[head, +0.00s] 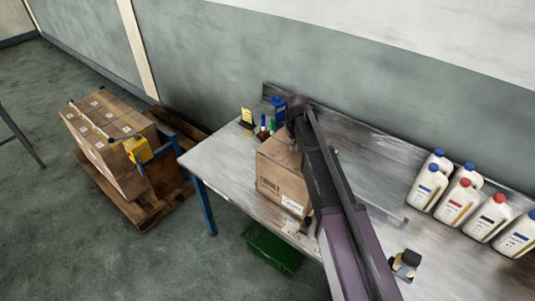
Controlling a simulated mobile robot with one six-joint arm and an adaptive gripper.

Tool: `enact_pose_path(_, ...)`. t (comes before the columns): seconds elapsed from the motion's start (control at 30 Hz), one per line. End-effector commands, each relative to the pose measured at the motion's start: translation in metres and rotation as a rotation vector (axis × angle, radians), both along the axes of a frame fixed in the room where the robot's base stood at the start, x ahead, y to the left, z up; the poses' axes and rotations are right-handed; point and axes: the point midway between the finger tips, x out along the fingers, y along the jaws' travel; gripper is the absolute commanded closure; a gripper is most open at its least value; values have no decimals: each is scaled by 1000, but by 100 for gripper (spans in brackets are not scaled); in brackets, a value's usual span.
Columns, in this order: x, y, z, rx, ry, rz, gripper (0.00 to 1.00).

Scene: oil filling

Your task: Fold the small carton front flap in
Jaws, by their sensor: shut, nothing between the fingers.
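The small carton (281,185) is a brown cardboard box standing on the metal workbench, with dark print and a white label on its front face. My arm passes over its right side and hides part of its top. I cannot make out the front flap or tell how far it is folded. My gripper (296,138) is at the far end of the arm, over the back right part of the carton top. It is small and dark here, shut and empty. Whether it touches cardboard cannot be told.
The workbench (222,160) has several white bottles (463,200) at right and small bottles and a blue container (278,104) behind the carton. A small dark item (406,262) lies near the front. Large cartons (105,125) with a yellow tool (138,149) stand on a pallet. A green crate (272,250) is below.

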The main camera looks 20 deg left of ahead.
Motion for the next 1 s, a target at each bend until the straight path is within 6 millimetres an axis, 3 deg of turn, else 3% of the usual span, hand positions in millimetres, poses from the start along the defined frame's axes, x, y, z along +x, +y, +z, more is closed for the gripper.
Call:
enact_pose_path(0.03, 0, 0, 11, 0, 0, 0, 100)
enact_pose_path(0.7, 0, 0, 75, 0, 0, 0, 100)
enact_pose_path(1.0, 0, 0, 92, 0, 0, 0, 100)
